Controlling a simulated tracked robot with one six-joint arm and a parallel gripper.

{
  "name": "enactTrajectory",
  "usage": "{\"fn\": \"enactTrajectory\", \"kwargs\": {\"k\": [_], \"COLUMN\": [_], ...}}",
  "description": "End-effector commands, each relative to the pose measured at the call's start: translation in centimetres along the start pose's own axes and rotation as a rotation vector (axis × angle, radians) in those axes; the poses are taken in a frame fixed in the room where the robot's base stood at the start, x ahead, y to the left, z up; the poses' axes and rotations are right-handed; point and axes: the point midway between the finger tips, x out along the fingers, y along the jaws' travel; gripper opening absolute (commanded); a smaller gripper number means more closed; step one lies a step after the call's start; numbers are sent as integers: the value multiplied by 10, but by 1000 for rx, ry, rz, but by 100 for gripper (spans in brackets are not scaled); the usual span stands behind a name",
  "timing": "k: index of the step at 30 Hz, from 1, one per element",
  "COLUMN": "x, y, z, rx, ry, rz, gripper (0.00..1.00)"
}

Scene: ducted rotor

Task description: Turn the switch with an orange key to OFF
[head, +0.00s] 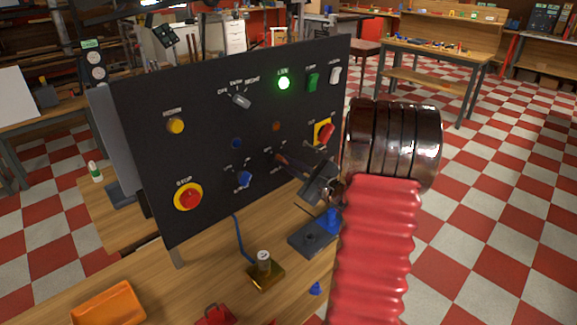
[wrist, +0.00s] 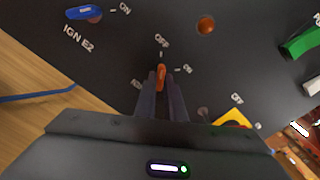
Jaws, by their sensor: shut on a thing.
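The orange key (wrist: 161,78) sits in its switch on the black panel, between OFF and ON labels in the wrist view. Its long side runs nearly straight up the picture, with its upper end toward the OFF label and its tick. The ON label is to its right. My gripper (wrist: 162,82) is shut on the key, one dark finger on each side. In the head view my gripper (head: 279,159) reaches the lower middle of the panel from the right; its fingers hide the key there.
A blue key switch (head: 245,180) is left of my gripper, an orange round part (head: 276,126) above it, and a red switch on a yellow plate (head: 324,132) to its upper right. A red stop button (head: 189,197) is lower left. A green lamp (head: 284,83) is lit.

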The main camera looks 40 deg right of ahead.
Motion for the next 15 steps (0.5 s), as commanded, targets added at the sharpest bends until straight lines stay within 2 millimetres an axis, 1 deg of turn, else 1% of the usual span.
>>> {"fn": "enactTrajectory", "kwargs": {"k": [6,15], "x": [0,0], "y": [2,2], "z": [-1,-1], "rx": [-86,-115], "ry": [3,2], "rz": [3,4], "gripper": [0,0]}}
